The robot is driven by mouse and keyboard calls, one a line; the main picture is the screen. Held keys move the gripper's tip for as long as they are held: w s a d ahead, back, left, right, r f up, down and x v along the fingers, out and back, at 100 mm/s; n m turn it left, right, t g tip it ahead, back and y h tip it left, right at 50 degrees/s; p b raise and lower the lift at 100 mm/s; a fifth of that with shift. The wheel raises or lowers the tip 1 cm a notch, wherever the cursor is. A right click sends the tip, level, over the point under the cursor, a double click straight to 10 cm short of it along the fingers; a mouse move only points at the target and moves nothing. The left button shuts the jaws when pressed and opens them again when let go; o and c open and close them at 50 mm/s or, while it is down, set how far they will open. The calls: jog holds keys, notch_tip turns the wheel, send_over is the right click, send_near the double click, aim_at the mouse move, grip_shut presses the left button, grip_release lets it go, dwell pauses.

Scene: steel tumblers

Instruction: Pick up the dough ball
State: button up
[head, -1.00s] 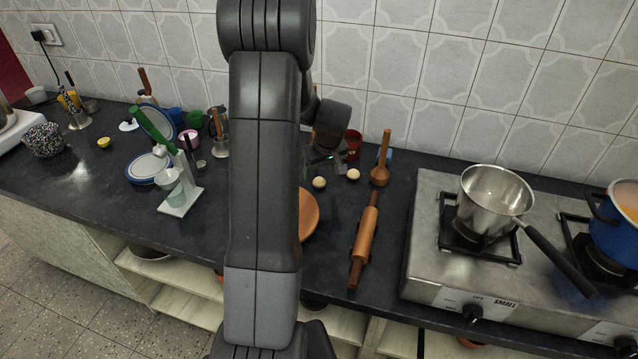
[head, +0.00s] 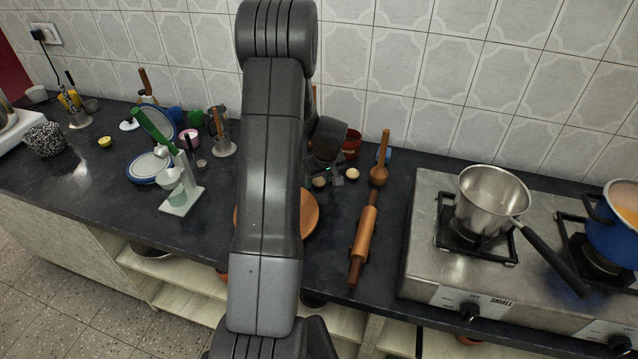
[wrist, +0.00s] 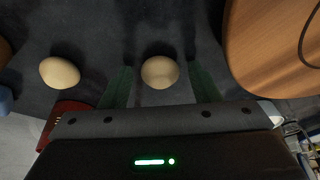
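Two pale dough balls lie on the dark counter. In the wrist view, one dough ball (wrist: 160,72) sits between the two green fingers of my gripper (wrist: 161,82), with a gap on each side. The other dough ball (wrist: 59,73) lies apart to the left. In the head view, the near dough ball (head: 319,182) is partly covered by my gripper (head: 332,173), and the other ball (head: 352,174) lies just right of it. My gripper is open and holds nothing.
A round wooden board (head: 309,212) lies close by, partly hidden behind my arm; it also shows in the wrist view (wrist: 275,45). A rolling pin (head: 364,240), a wooden masher (head: 379,174) and a red container (head: 351,145) are near. A stove (head: 425,240) with pots stands right.

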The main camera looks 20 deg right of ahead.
aim_at(320, 185)
jog(key=c, duration=0.7)
notch_tip(320, 185, up, 10)
jog(key=shift+b, duration=0.6)
